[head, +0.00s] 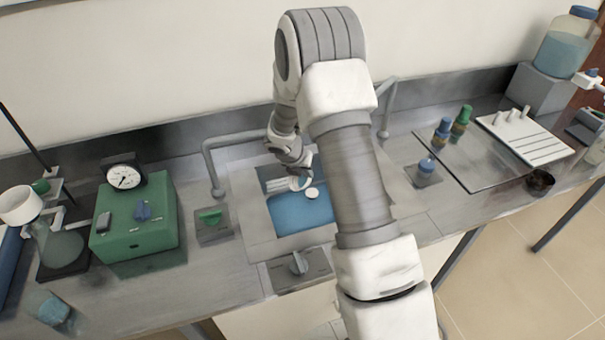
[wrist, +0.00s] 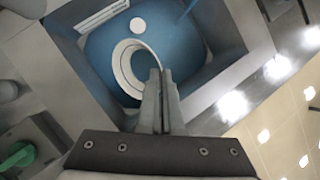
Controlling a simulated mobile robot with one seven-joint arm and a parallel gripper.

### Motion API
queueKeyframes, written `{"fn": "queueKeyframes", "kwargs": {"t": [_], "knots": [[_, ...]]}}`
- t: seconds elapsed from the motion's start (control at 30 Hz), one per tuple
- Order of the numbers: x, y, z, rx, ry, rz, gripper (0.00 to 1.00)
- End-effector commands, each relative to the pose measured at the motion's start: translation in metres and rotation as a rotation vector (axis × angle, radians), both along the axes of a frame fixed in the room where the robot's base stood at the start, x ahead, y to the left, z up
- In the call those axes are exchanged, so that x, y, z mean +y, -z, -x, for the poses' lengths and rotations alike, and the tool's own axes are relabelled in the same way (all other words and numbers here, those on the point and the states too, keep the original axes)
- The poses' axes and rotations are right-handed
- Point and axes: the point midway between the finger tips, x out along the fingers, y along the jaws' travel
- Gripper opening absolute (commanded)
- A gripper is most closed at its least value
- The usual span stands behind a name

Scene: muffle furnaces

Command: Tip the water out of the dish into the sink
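The dish (wrist: 124,72) shows in the wrist view as a white round rim with a blue inside. I cannot tell whether the blue is water or the sink behind it. My gripper (wrist: 161,74) has its fingers close together on the near right rim of the dish, which they partly hide. The dish is held over the sink (wrist: 192,50), which has a blue basin. In the head view my gripper (head: 303,176) is low over the back of the sink (head: 290,218), and the dish is small there and hard to make out. My arm hides the sink's right part.
A white disc (head: 312,193) lies in the basin. Bent grey pipes stand behind the sink. A green box with a gauge (head: 134,225) and a flask (head: 60,245) stand at left. Green and blue bottles (head: 461,120) and a white rack (head: 525,138) are at right.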

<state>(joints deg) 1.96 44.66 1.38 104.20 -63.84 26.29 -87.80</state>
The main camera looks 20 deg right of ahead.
Motion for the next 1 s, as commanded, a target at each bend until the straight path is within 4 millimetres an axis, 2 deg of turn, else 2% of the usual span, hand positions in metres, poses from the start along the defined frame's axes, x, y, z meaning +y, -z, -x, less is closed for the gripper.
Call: {"fn": "queueKeyframes", "kwargs": {"t": [1.0], "knots": [[-0.014,-0.001,0.001,-0.02,0.002,-0.261,0.0]]}}
